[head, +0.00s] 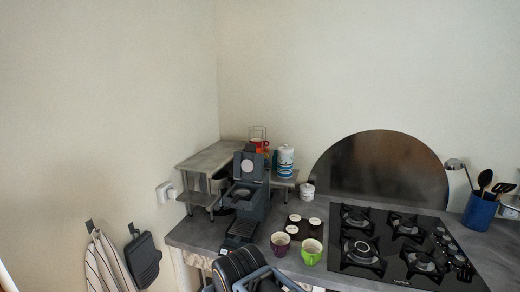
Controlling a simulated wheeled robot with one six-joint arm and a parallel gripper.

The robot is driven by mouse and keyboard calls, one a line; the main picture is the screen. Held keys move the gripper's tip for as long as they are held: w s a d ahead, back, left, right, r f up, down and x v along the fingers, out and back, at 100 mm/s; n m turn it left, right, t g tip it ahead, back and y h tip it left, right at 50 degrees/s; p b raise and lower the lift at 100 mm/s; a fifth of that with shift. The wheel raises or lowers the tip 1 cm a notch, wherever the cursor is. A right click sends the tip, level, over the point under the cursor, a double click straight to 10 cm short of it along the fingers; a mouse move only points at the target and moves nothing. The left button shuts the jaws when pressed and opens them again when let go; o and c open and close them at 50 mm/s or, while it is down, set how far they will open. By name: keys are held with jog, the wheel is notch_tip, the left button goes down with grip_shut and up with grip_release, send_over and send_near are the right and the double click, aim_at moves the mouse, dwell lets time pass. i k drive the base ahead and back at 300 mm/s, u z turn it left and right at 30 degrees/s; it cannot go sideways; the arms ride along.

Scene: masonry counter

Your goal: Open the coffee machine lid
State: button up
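The coffee machine (252,207) is a dark blue-grey unit near the left end of the counter, in front of a small shelf. Its lid (248,166) appears raised, standing upright at the top with a pale round disc on its face. Below it a dark round opening (242,193) shows. The drip tray part (241,230) sits low at the front.
A purple cup (280,243) and a green cup (311,251) stand right of the machine, near a dark tray of white cups (304,226). A gas hob (398,248) is further right.

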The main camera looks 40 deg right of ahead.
aim_at(249, 165)
jog(key=u, duration=0.4)
jog(key=i, duration=1.25)
jog(key=z, duration=0.65)
